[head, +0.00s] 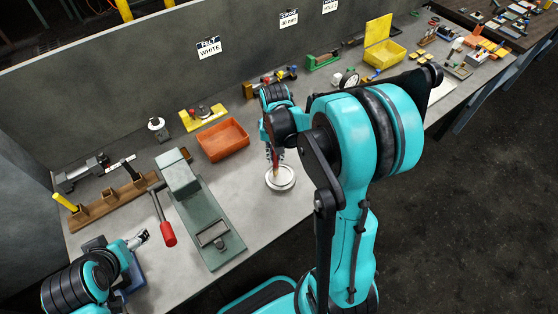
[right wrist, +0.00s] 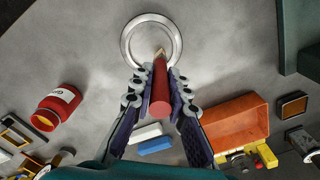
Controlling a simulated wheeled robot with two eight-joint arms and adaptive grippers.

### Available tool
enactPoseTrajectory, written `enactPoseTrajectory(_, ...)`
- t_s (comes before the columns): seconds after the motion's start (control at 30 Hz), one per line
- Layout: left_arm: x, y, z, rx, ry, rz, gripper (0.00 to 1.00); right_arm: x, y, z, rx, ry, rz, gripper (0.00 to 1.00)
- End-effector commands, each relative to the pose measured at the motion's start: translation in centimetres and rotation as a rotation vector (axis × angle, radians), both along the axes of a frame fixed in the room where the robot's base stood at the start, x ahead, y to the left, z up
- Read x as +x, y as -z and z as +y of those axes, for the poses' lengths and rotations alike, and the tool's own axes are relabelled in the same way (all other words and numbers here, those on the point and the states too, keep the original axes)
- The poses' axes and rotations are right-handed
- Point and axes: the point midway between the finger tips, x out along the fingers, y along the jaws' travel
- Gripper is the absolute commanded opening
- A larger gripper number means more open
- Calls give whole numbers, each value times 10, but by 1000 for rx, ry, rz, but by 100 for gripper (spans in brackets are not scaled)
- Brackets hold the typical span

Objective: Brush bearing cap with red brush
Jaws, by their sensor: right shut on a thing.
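The bearing cap (head: 281,183) is a round, pale metal, ring-shaped piece lying on the grey bench in the head view. It also shows at the top of the right wrist view (right wrist: 129,40). My right gripper (right wrist: 160,88) is shut on the red brush (right wrist: 164,103), which has a red handle and a pale tip. The brush tip (right wrist: 160,53) reaches over the near part of the ring. I cannot tell whether it touches the cap. In the head view, the right gripper (head: 274,157) is partly hidden by my arm. My left gripper (head: 139,238) is low at the left, apart from the cap.
An orange bin (head: 222,140) stands behind the cap. A green press-like fixture (head: 200,215) with a red-handled lever (head: 168,234) is to the left. A red jar (right wrist: 58,106) and blue block (right wrist: 155,146) lie nearby in the wrist view. Bench right around the cap is clear.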

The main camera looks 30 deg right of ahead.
Motion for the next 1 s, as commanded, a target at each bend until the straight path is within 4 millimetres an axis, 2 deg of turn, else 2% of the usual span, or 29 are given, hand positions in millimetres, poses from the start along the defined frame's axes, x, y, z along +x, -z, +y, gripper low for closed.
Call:
enactPoseTrajectory(0.1, 0, 1, 0, 0, 0, 0, 76, 5, 0, 0, 0, 0, 0, 0)
enactPoseTrajectory(0.23, 0, 1, 0, 0, 0, 0, 76, 1, 0, 0, 0, 1, 0, 0)
enactPoseTrajectory(0.67, 0, 1, 0, 0, 0, 0, 76, -32, 1, 0, 0, 2, 0, 0)
enactPoseTrajectory(0.83, 0, 3, 0, 0, 0, 0, 76, -28, 2, 0, 0, 1, 0, 0)
enactPoseTrajectory(1.0, 0, 6, 0, 0, 0, 0, 76, -13, 3, 0, 0, 0, 0, 0)
